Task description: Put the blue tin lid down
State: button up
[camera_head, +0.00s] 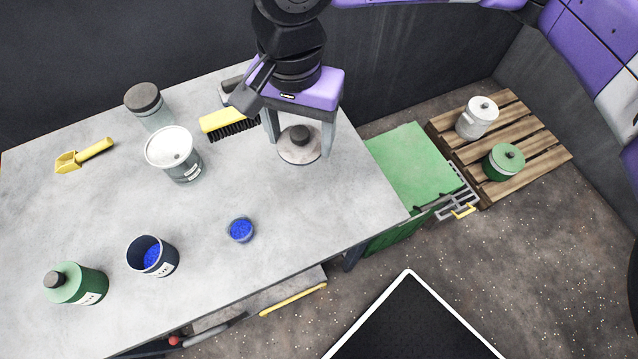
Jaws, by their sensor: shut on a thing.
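A pale grey round lid with a dark knob (287,153) is between the two fingers of my gripper (299,138), over the right part of the grey table (330,215). My gripper points down and is shut on the lid across its rim. I cannot tell whether the lid touches the tabletop or hangs just above it. A dark blue tin (153,258) stands open at the front left of the table, with bright blue contents inside. The lid is well to the right of and behind this tin.
A yellow brush (222,122) lies close left of my gripper. The table's right-centre is clear. A green cabinet (415,165) stands beyond its right edge.

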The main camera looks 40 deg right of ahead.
aim_at(306, 198)
notch_tip(306, 198, down, 20)
jog(key=shift+p, duration=0.95)
jog(key=shift+f, duration=0.15)
jog(key=o, duration=1.3)
